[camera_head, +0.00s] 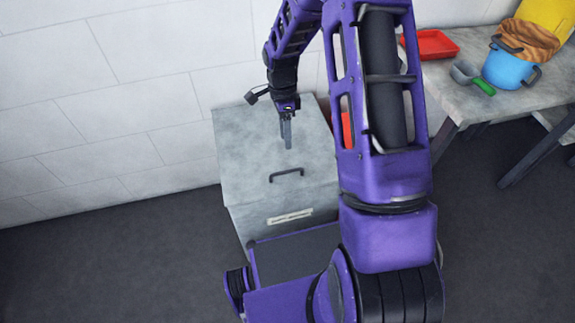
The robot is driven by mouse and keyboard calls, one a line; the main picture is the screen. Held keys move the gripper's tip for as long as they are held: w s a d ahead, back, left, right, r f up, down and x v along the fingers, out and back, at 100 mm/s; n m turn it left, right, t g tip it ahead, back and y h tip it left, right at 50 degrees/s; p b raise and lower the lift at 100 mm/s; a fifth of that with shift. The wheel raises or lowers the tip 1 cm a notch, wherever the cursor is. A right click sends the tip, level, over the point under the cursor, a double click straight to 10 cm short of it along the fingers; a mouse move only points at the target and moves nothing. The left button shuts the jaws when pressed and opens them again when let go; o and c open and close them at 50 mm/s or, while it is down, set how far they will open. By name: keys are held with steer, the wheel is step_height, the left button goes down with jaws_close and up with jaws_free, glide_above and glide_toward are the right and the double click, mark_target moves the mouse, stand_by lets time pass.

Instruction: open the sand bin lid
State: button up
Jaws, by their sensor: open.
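The sand bin (242,225) is a grey box standing against the white wall, with a pale label on its front. Its lid (245,160) lies flat and closed on top. A dark bar handle (287,174) sits near the lid's front edge. My gripper (287,143) points down over the lid, a little behind the handle and apart from it. It is open and holds nothing. Its exact height above the lid is hard to tell. My arm hides the right part of the bin.
A grey table (470,110) at the right holds a red tray (432,44), a blue pot (508,68), a scoop with a green handle (484,86) and a yellow container (548,18). A red object (347,130) shows partly behind my arm. The dark floor (120,265) at left is clear.

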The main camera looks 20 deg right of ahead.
steer(key=b, duration=0.1)
glide_above(288, 176)
step_height(288, 176, down, 11)
steer(key=shift+f, duration=0.1)
jaws_close()
stand_by(1.4)
